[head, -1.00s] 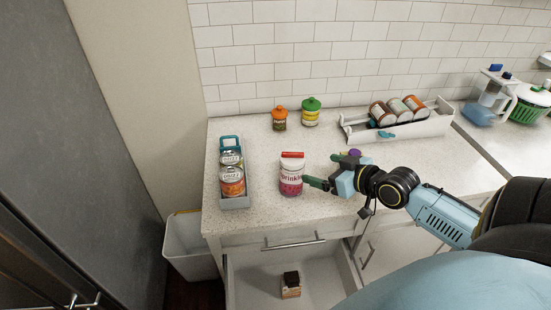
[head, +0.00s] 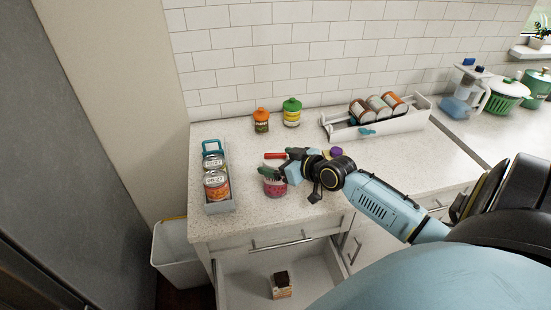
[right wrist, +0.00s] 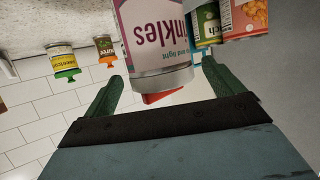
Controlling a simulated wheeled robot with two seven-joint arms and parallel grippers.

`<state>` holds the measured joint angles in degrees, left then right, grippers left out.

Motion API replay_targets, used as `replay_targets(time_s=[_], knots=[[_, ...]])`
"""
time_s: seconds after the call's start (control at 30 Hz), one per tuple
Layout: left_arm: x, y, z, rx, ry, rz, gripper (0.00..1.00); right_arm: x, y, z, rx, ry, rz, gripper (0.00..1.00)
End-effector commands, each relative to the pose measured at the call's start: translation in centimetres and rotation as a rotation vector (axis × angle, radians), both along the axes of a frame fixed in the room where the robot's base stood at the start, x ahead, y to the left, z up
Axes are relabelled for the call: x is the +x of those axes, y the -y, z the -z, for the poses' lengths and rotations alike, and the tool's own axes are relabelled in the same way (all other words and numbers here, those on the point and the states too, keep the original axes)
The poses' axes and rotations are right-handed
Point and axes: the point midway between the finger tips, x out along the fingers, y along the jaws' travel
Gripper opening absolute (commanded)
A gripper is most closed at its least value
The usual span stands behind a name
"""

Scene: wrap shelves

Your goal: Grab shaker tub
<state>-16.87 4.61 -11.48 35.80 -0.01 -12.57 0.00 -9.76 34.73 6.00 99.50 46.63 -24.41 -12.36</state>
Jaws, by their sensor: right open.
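The shaker tub (head: 275,188), white and pink with a red lid, stands on the counter in the head view, its middle hidden by my right gripper (head: 275,164). In the right wrist view the tub (right wrist: 157,38) appears upside down, its label reading "Sprinkles", between the two green fingers of my right gripper (right wrist: 162,72). The fingers are open, one on each side of the tub; I cannot tell whether either touches it. My left gripper is not in view.
A grey caddy (head: 222,208) with cans stands left of the tub. An orange-lidded jar (head: 261,121) and a green-lidded jar (head: 292,113) stand behind. A white tray (head: 400,127) with cans lies at the back right. An open drawer (head: 245,290) is below.

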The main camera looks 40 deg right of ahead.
Motion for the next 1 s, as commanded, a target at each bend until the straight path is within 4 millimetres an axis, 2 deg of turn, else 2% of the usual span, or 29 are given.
replay_targets(time_s=[0.03,0.2,0.53,1.0], knots=[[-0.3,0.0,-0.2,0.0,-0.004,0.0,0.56,0.8,-0.2,-0.1,0.002,0.003,0.001,0.93],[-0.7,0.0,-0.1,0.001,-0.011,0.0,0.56,2.6,-0.4,0.8,0.001,0.0,0.001,0.93],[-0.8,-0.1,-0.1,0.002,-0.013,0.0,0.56,3.0,-0.5,1.1,0.0,-0.001,0.0,0.93],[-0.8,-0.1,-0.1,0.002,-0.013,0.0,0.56,3.0,-0.5,1.1,-0.001,-0.001,0.001,0.33]])
